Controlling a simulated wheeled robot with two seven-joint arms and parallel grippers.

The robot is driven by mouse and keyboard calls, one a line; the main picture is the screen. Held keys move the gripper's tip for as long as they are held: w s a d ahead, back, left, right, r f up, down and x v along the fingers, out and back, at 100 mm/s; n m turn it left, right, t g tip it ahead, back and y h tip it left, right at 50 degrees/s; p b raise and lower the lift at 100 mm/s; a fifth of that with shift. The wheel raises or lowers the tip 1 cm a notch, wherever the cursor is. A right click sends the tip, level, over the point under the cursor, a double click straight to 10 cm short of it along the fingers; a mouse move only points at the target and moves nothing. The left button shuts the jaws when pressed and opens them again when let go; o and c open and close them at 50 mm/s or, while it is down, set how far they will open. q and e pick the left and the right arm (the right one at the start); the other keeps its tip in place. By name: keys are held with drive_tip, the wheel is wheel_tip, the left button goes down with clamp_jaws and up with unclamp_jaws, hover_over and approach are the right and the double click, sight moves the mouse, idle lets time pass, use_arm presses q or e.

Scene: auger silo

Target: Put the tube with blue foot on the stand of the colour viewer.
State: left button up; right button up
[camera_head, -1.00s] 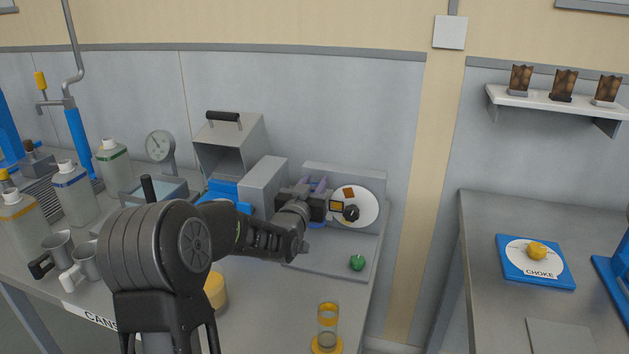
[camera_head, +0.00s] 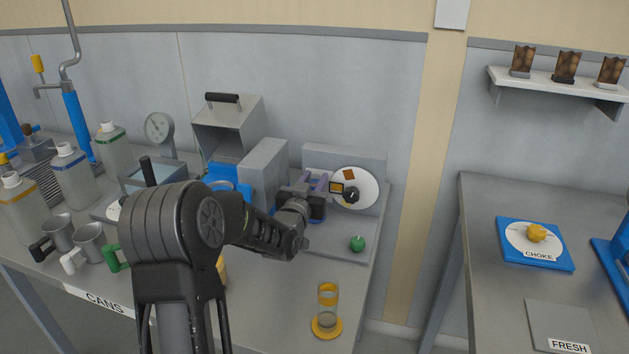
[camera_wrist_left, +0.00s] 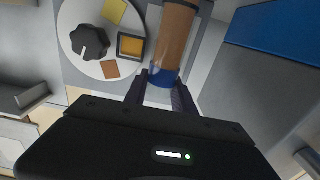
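The tube with blue foot (camera_wrist_left: 175,38) holds brown liquid and shows in the left wrist view, with a blue band at my fingertips. Its far end runs out of that picture, so whether it touches the stand cannot be seen. My left gripper (camera_wrist_left: 160,92) has a finger on each side of the blue band and appears shut on it. In the head view my left gripper (camera_head: 317,185) is at the colour viewer (camera_head: 343,158), just left of its white disc (camera_head: 368,187), and mostly hides the tube. My right gripper is not in view.
A tube with orange foot (camera_head: 327,308) stands at the table's front right. A green knob (camera_head: 357,243) is right of my arm. A grey box (camera_head: 263,172) stands close left of the gripper. Cans (camera_head: 90,240) and bottles (camera_head: 75,180) are at the left.

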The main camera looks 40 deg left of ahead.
use_arm(q)
drive_tip(key=o, duration=0.4)
drive_tip(key=shift+r, duration=0.1)
drive_tip(key=shift+r, duration=0.1)
drive_tip(key=b+v, duration=0.1)
drive_tip(key=v, duration=1.1)
